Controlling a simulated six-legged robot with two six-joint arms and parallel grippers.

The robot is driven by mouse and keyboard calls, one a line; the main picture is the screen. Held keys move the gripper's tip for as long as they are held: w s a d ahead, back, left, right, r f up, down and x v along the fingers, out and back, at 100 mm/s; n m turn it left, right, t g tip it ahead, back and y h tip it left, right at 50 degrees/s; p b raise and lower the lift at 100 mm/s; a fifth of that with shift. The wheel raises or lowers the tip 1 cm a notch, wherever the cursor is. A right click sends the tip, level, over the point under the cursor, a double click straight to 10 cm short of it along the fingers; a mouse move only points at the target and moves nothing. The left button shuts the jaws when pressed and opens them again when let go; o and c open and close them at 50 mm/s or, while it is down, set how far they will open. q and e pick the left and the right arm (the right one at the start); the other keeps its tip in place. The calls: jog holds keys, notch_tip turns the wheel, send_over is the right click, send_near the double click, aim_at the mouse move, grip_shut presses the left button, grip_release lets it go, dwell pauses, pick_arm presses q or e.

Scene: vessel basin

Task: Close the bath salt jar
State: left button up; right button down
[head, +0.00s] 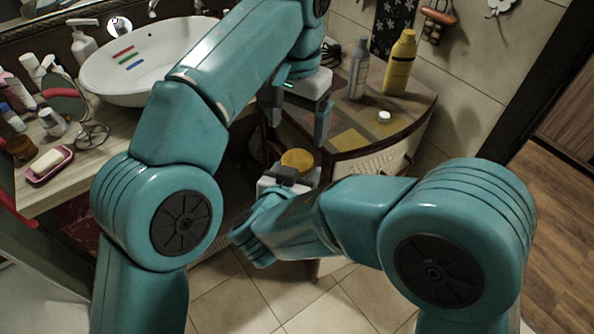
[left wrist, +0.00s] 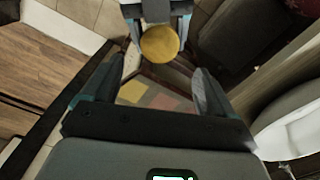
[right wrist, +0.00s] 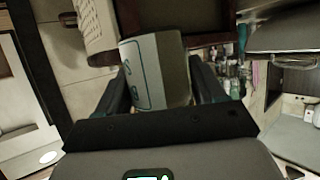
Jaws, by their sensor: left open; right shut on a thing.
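The bath salt jar (head: 296,172) is upright below the corner cabinet's top, in my right gripper (head: 285,184). Its round top is golden yellow; I cannot tell whether this is a lid or the contents. In the right wrist view its pale grey side (right wrist: 156,72) with teal print sits between the fingers. My left gripper (head: 299,118) is open and empty, pointing down above the jar and apart from it. In the left wrist view the yellow round top (left wrist: 160,44) shows beyond the open fingers. My right gripper's fingers are partly hidden in the head view.
The corner cabinet (head: 405,128) behind the grippers bears a yellow bottle (head: 400,65), a grey bottle (head: 359,70) and a small white cap (head: 384,117). At left, a washbasin (head: 110,80), soap dish (head: 50,166) and several toiletries crowd the counter.

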aim_at(297, 160)
pick_arm(q)
jog(key=shift+f, duration=3.95)
jog(key=c, duration=1.1)
jog(key=m, duration=0.3)
jog(key=o, duration=1.2)
